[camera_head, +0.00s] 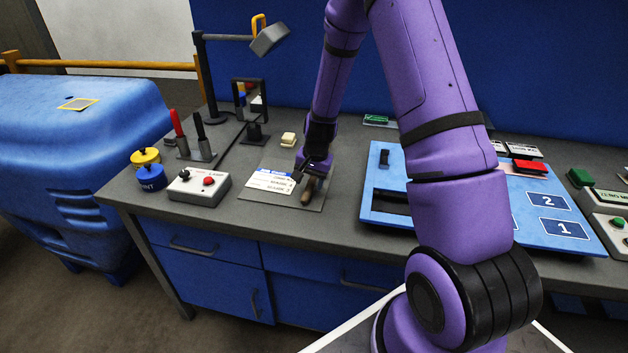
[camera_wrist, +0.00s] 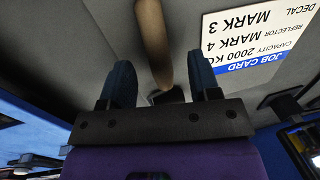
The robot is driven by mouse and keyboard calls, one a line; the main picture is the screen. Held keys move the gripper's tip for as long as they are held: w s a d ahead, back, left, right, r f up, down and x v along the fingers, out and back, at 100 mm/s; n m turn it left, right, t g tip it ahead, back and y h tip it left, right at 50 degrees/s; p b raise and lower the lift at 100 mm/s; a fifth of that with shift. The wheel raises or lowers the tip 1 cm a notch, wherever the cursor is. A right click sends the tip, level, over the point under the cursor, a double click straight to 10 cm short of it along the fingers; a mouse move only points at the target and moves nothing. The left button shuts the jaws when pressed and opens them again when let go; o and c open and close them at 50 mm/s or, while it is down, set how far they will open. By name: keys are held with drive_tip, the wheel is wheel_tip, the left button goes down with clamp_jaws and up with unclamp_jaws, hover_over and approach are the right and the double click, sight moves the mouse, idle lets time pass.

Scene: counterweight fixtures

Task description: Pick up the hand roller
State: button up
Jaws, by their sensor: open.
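The hand roller (camera_head: 308,192) lies on a grey mat on the workbench, beside the white and blue job card (camera_head: 270,181). Its brown handle shows; its other end is hidden by my gripper in the head view. In the wrist view, the brown handle (camera_wrist: 153,40) runs down from the top edge toward the gap between my fingers, with a dark part at its lower end. My gripper (camera_wrist: 162,82) is open, with one dark finger on each side of the roller's line. In the head view, my gripper (camera_head: 313,172) is low over the roller. Contact cannot be told.
A grey button box (camera_head: 199,188) and yellow and blue round pots (camera_head: 150,178) stand left. A lamp stand (camera_head: 211,80) rises behind. A blue numbered board (camera_head: 480,213) lies right. A small cream block (camera_head: 288,139) sits behind the card.

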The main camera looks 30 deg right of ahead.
sight(309, 186)
drive_tip(key=shift+w+a+f, duration=0.1)
drive_tip(key=shift+w+f, duration=0.05)
drive_tip(key=shift+f, duration=1.3)
drive_tip(key=c, duration=1)
wheel_tip(309, 186, up, 10)
drive_tip(key=shift+r, duration=0.1)
drive_tip(key=shift+o, duration=1)
drive_tip(key=shift+c, duration=1.1)
